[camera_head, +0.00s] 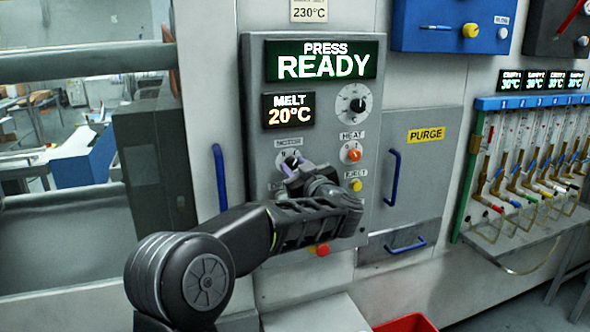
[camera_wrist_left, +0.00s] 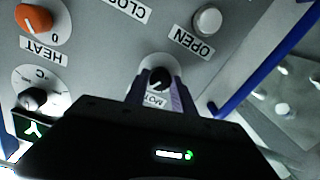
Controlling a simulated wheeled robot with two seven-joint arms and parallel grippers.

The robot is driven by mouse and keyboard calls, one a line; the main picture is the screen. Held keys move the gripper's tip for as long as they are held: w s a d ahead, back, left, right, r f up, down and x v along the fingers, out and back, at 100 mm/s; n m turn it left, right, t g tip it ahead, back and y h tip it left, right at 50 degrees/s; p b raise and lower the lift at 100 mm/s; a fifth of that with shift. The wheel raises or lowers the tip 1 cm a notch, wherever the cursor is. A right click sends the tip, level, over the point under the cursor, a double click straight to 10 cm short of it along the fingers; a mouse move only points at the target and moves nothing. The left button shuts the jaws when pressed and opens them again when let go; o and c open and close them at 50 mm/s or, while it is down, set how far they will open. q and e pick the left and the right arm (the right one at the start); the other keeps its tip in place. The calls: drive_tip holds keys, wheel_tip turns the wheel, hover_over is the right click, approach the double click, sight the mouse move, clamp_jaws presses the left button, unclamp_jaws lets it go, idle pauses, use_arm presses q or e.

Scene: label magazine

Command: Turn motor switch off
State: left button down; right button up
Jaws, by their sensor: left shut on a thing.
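The motor switch (camera_head: 290,157) is a small black rotary knob on a round white plate on the grey control panel, below the MELT display. It also shows in the left wrist view (camera_wrist_left: 159,76), with its partly covered label just below. My left gripper (camera_head: 294,170) reaches in from the lower left, and its purple fingertips (camera_wrist_left: 159,88) are on either side of the knob, shut on it. The fingers hide part of the knob and its markings, so I cannot read its setting. My right gripper is not in view.
The panel shows PRESS READY (camera_head: 322,61). To the right are a black dial (camera_head: 356,104), the orange heat knob (camera_head: 353,154) and a yellow button (camera_head: 356,185). A blue handle (camera_head: 220,177) stands left of the panel, another (camera_head: 392,177) right. My arm hides the lower panel.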

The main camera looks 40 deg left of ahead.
use_arm(q)
drive_tip(key=n+b, duration=0.2)
drive_tip(key=shift+f+n, duration=0.15)
drive_tip(key=shift+n, duration=0.15)
drive_tip(key=n+b, duration=0.3)
drive_tip(key=n, duration=0.1)
drive_tip(key=shift+n, duration=0.3)
drive_tip(key=n+b, duration=0.2)
drive_tip(key=n, duration=0.1)
drive_tip(key=shift+n+b, duration=0.85)
drive_tip(key=shift+n, duration=0.55)
drive_tip(key=c, duration=1.1)
unclamp_jaws()
drive_tip(key=shift+o, duration=0.2)
drive_tip(key=shift+s+d, duration=0.1)
